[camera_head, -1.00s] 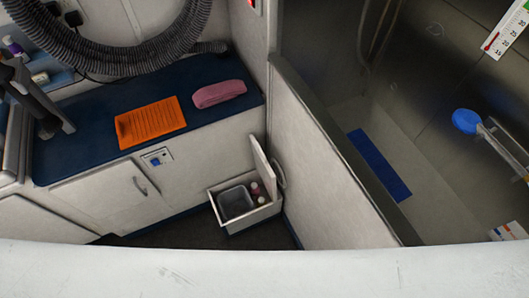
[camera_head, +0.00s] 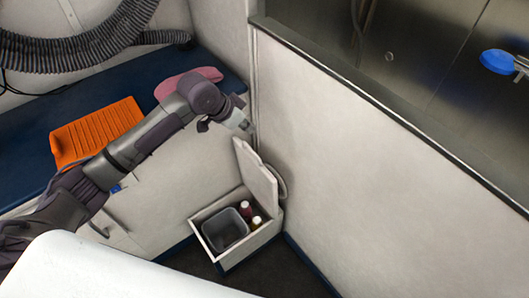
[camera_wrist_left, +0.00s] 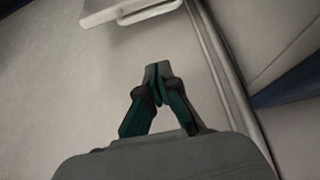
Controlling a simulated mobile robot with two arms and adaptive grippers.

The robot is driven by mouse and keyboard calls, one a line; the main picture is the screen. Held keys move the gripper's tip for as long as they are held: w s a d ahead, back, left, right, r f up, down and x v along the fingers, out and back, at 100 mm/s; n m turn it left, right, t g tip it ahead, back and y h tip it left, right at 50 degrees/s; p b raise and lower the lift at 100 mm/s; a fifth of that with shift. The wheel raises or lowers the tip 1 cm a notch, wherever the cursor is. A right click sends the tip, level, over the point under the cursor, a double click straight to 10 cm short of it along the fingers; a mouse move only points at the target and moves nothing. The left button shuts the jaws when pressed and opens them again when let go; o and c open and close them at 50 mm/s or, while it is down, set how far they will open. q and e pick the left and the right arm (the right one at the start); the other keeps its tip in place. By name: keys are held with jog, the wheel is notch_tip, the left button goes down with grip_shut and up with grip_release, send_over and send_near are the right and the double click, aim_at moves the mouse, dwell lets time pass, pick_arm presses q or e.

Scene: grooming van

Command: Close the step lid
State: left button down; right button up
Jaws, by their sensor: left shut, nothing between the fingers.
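The step is a white open box (camera_head: 208,249) on the floor in the corner by the partition. Its lid (camera_head: 256,173) stands raised, nearly upright, at the box's back edge. A grey bin (camera_head: 225,230) and small bottles (camera_head: 246,209) are inside the box. My left gripper (camera_head: 245,126) is above the lid's top edge, apart from it, and shut with nothing in it. In the left wrist view its fingertips (camera_wrist_left: 158,68) meet, and a pale panel edge, probably the lid (camera_wrist_left: 125,8), shows at the top. My right gripper is not in view.
The blue-topped bench (camera_head: 25,170) on the left bears an orange mat (camera_head: 95,133) and a pink towel (camera_head: 190,82). Dark floor lies in front of the box.

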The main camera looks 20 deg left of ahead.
pick_arm(q)
jog(key=b+x, duration=0.2)
jog(key=x, duration=0.8)
jog(key=s, duration=0.1)
jog(key=s+a, duration=0.2)
jog(key=shift+f, duration=0.3)
jog(key=shift+a, duration=0.1)
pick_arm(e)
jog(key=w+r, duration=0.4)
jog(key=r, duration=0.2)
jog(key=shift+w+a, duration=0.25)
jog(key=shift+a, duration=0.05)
pick_arm(q)
jog(key=shift+f, duration=0.1)
